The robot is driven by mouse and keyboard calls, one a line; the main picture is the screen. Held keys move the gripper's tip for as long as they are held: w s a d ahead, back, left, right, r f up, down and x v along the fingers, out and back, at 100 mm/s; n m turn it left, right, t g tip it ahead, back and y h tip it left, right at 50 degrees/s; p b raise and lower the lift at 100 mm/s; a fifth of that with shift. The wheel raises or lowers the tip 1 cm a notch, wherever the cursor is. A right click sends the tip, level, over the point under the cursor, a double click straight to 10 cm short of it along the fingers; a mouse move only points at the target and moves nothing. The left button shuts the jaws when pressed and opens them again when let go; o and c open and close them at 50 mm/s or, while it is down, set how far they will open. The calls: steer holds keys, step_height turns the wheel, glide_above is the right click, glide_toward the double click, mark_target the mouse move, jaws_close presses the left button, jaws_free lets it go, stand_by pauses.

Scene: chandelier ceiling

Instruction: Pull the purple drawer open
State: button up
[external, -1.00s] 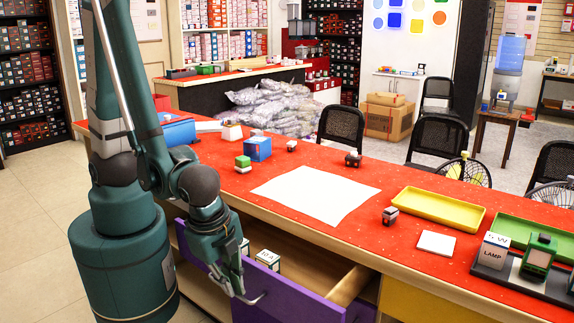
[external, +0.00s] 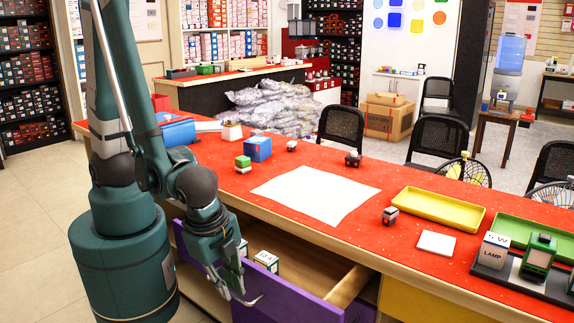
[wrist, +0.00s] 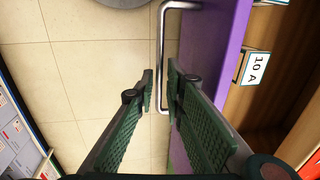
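The purple drawer (external: 290,306) under the red-topped counter is pulled well out, and its wooden inside shows. A small white box (external: 266,260) stands in it; its label reads 10 A in the wrist view (wrist: 255,68). A bent silver handle (wrist: 161,60) sits on the purple front and also shows in the external view (external: 252,301). My gripper (wrist: 159,88) is at the handle with its two green padded fingers apart. The bar passes between the fingertips, with visible gaps beside it. A second box in the drawer is mostly hidden behind my gripper.
The red countertop (external: 400,248) above holds a white sheet (external: 315,195), a yellow tray (external: 438,207), a green tray (external: 535,240) and small boxes. A yellow front (external: 430,306) is right of the drawer. Tiled floor (wrist: 75,60) is clear in front of the handle.

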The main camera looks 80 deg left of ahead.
steer(key=shift+r, duration=0.2)
step_height(320, 180, up, 11)
steer(key=s+d, duration=0.1)
steer(key=shift+s+d+r, duration=0.15)
steer(key=shift+s+d, duration=0.15)
stand_by(1.1)
steer(key=shift+w+a+r, duration=0.1)
steer(key=w+a+r+n+t+p, duration=0.1)
steer(key=w+a+r+n, duration=0.3)
steer(key=a+r, duration=0.5)
steer(key=w+a+r+n+t+h+p, duration=0.1)
steer(key=w+a+r+n+t, duration=0.3)
steer(key=a+r, duration=0.6)
steer(key=w+a, duration=0.2)
steer(key=a, duration=0.4)
steer(key=shift+w+a+n+t+h, duration=0.25)
steer(key=shift+n+t+h, duration=0.05)
steer(key=shift+n, duration=0.1)
